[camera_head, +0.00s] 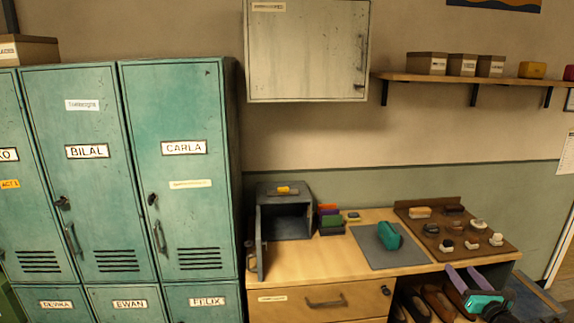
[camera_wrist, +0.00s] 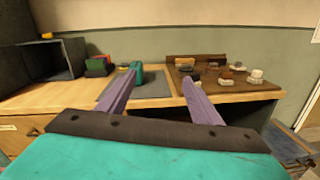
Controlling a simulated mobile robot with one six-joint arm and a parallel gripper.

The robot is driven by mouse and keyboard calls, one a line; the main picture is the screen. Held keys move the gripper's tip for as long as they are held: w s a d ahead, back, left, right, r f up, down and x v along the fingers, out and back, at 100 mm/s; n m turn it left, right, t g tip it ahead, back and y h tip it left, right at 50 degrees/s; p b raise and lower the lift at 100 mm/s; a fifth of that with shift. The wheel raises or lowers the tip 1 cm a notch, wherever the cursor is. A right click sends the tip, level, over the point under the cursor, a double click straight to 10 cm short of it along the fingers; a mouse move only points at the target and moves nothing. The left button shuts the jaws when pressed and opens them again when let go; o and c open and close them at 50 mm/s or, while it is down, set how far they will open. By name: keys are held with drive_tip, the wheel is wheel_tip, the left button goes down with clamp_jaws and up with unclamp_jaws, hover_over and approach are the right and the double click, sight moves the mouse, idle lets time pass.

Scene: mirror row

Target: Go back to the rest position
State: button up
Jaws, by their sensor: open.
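My gripper (camera_head: 464,279) is at the lower right of the head view, in front of the right part of the wooden counter (camera_head: 300,261). Its two purple fingers are apart with nothing between them. In the wrist view my gripper (camera_wrist: 160,86) points toward the counter, with the fingers spread. A teal object (camera_head: 389,236) lies on a grey mat (camera_head: 402,260) on the counter, apart from the gripper. It also shows in the wrist view behind the left finger, partly hidden.
A brown board (camera_head: 478,216) with several small items lies on the counter's right. An open grey box (camera_head: 284,190) and coloured blocks (camera_head: 331,221) stand at left. Teal lockers (camera_head: 180,217) line the left wall. Shoes (camera_head: 437,302) sit below the counter. A shelf (camera_head: 440,78) hangs above.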

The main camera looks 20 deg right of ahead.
drive_tip(key=w+a+f+m+g+h, duration=0.1)
drive_tip(key=w+a+f+m+g, duration=0.1)
drive_tip(key=w+a+f+m, duration=0.4)
drive_tip(key=w+a+f+m+g+h, duration=0.2)
drive_tip(key=w+a+f+m+g, duration=0.1)
drive_tip(key=w+f+m, duration=0.5)
drive_tip(key=w+a+f+m+g+y, duration=0.1)
drive_tip(key=a+f+m+g+y, duration=0.4)
drive_tip(key=a+f, duration=1.35)
drive_tip(key=s+a+f+m+g+y, duration=0.1)
drive_tip(key=s+a+f+m+g, duration=0.35)
drive_tip(key=a, duration=0.65)
drive_tip(key=s+a+f+m+g+y, duration=0.1)
drive_tip(key=s+a+f+m, duration=0.2)
drive_tip(key=s+a+f, duration=0.5)
drive_tip(key=s+a+f+m+g+y, duration=0.1)
drive_tip(key=s+a+m+g, duration=0.15)
drive_tip(key=s+a, duration=0.6)
drive_tip(key=s+a+m+g+y, duration=0.15)
drive_tip(key=s+a+g, duration=0.35)
drive_tip(key=a, duration=0.6)
wheel_tip(320, 180, down, 10)
drive_tip(key=s+b, duration=0.1)
drive_tip(key=b, duration=0.9)
drive_tip(key=shift+s+n+t, duration=0.15)
drive_tip(key=shift+n+t, duration=0.15)
drive_tip(key=shift+n, duration=0.15)
drive_tip(key=shift+r, duration=0.1)
